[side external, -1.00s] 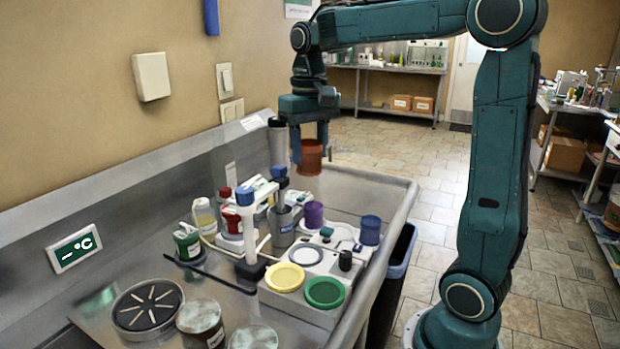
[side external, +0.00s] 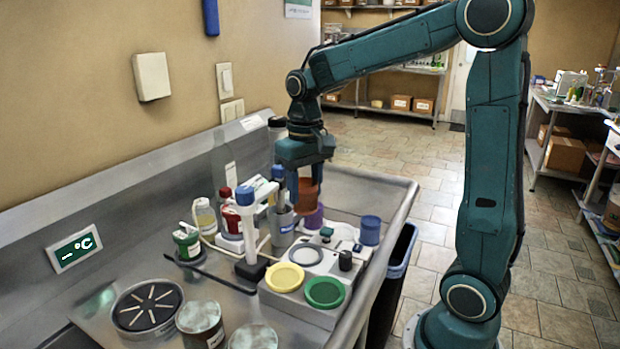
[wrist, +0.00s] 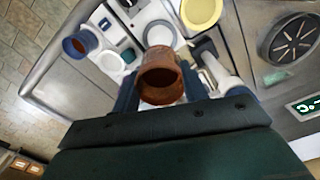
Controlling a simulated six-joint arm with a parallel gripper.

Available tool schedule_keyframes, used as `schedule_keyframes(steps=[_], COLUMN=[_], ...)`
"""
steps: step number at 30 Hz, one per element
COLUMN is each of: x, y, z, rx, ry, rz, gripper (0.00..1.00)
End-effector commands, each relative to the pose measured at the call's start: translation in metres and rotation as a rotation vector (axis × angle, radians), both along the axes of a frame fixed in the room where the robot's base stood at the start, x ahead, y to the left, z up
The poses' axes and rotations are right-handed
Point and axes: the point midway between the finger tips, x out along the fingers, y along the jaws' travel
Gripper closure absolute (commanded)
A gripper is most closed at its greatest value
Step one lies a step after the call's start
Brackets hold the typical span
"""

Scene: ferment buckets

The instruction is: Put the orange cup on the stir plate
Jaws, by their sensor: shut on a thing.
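The orange cup (side external: 307,198) is held upright in my gripper (side external: 304,186), above the bench and just above a purple cup (side external: 313,221). In the wrist view the cup (wrist: 160,78) sits between the two blue fingers (wrist: 160,94), its open mouth toward the camera. A pale unit (side external: 296,296) with a yellow disc (side external: 284,277), a green disc (side external: 325,292) and a grey-ringed white disc (side external: 306,255) stands nearer the camera; it looks like the stir plate. The cup is apart from these discs. The purple cup is partly hidden behind the held cup.
A blue cup (side external: 370,230) stands to the right. A white stand (side external: 247,222), a green-labelled jar (side external: 187,241) and bottles (side external: 204,217) crowd the left. A round slotted drain (side external: 148,307) and lidded jars (side external: 201,322) lie nearer. Bare steel shows behind the blue cup.

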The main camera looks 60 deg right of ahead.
Motion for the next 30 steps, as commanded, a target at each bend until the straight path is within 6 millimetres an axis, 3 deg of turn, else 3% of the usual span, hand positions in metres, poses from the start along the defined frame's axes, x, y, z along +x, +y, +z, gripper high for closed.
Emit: schedule_keyframes(steps=[6,12,23,30], x=[-0.001,-0.001,0.000,0.000], y=[0.000,0.000,0.000,0.000], z=[-0.043,-0.069,-0.079,-0.104], rx=[0.001,0.001,0.000,0.001], ry=[0.005,0.003,0.000,0.003], rz=[0.000,0.000,0.000,0.000], gripper=[0.80,0.80,0.80,0.80])
